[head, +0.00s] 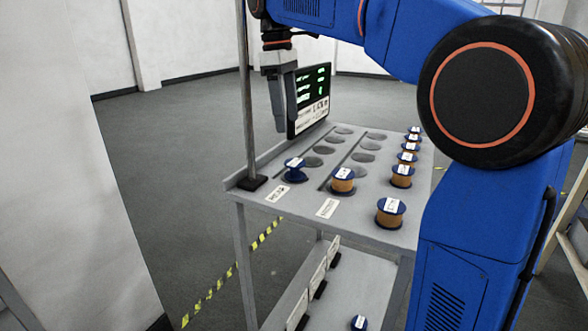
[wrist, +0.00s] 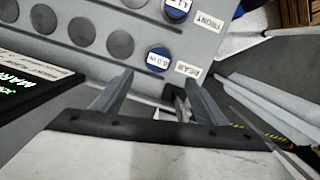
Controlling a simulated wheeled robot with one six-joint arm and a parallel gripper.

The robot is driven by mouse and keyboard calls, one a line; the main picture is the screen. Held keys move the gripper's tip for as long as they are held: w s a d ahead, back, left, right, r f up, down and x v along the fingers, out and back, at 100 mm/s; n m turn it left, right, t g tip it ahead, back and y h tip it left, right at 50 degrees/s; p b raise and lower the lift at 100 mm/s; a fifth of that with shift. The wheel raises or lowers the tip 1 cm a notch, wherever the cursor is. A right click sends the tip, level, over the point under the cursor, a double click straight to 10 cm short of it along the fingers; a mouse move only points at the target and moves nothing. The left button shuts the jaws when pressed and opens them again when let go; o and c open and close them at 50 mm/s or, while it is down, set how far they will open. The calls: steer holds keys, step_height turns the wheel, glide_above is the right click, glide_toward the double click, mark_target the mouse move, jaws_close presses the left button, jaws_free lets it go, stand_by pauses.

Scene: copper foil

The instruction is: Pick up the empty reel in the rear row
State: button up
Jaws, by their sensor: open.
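The empty reel (head: 295,170) is blue with a bare, narrow core and a white label on top. It stands upright at the near end of the rear row, and in the wrist view the reel (wrist: 158,58) reads 0.0 m beside the REAR card (wrist: 188,69). My gripper (head: 278,125) hangs above and behind the shelf, partly hidden by the display. In the wrist view my gripper (wrist: 157,80) is open and empty, with the reel just beyond the fingertips in the picture, apart from them.
A copper-wound reel (head: 342,180) stands in the front row, near the FRONT card (wrist: 208,21). Several copper reels (head: 391,211) line the right edge. A display (head: 308,98) and a grey post (head: 246,100) stand close to my gripper. Several round recesses (head: 324,149) are empty.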

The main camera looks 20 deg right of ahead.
glide_above(295, 162)
steer(key=a, duration=0.1)
step_height(295, 162, down, 8)
steer(key=shift+f, duration=0.1)
steer(key=shift+d+f, duration=0.25)
steer(key=shift+f, duration=1.05)
steer(key=shift+d+f, duration=0.2)
steer(key=shift+f, duration=1.05)
steer(key=c, duration=1.2)
